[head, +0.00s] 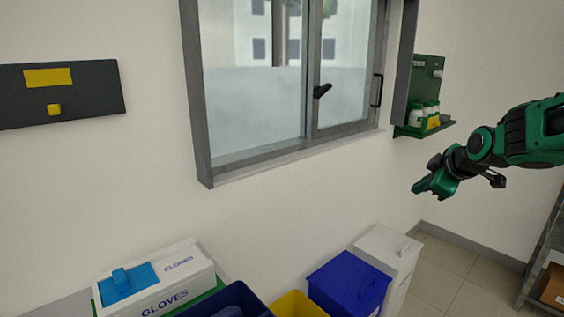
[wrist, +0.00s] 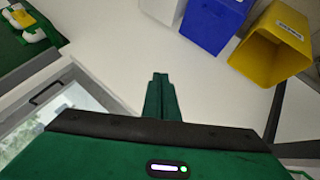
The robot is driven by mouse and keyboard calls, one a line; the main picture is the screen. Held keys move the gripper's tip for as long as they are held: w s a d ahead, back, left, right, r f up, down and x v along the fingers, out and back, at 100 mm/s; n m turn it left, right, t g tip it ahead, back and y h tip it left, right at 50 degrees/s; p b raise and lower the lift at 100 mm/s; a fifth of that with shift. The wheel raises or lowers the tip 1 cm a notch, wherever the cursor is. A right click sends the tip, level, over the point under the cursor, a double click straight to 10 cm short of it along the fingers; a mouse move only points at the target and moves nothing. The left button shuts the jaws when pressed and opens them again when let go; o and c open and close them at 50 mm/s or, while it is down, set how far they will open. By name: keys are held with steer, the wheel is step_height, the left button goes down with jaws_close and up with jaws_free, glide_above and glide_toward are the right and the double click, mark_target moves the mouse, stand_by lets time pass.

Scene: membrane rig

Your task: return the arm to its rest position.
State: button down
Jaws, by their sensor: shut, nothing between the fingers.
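My arm (head: 500,147) comes in from the right in the head view, green and black. My gripper (head: 419,189) is at its left end, held in the air in front of the wall and pointing left and slightly down. In the wrist view my gripper (wrist: 160,80) shows its green fingers together, shut with nothing between them. It touches nothing that I can see.
A green wall shelf (head: 427,128) with bottles is above and behind my gripper. A window (head: 290,80) is to its left. Blue (head: 348,284), yellow (head: 297,304) and white (head: 388,250) bins and a gloves box (head: 155,280) stand below. A metal rack (head: 545,260) is at right.

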steer(key=s+d+f+m+g, duration=0.1)
steer(key=s+f+m+g, duration=0.2)
steer(key=s, duration=1)
steer(key=s+d+f+m+g, duration=0.1)
steer(key=s+f+m+g, duration=0.2)
steer(key=s+m, duration=0.5)
steer(key=s+d+f+m+g, duration=0.1)
steer(key=s+f+m+g, duration=0.2)
steer(key=s, duration=1.5)
steer(key=f+m, duration=0.1)
steer(key=m, duration=0.2)
steer(key=shift+f+g, duration=0.3)
steer(key=shift+f, duration=0.05)
steer(key=shift+w, duration=0.1)
steer(key=shift+w+f+h, duration=0.25)
steer(key=shift+w+h, duration=0.05)
steer(key=shift+w, duration=0.3)
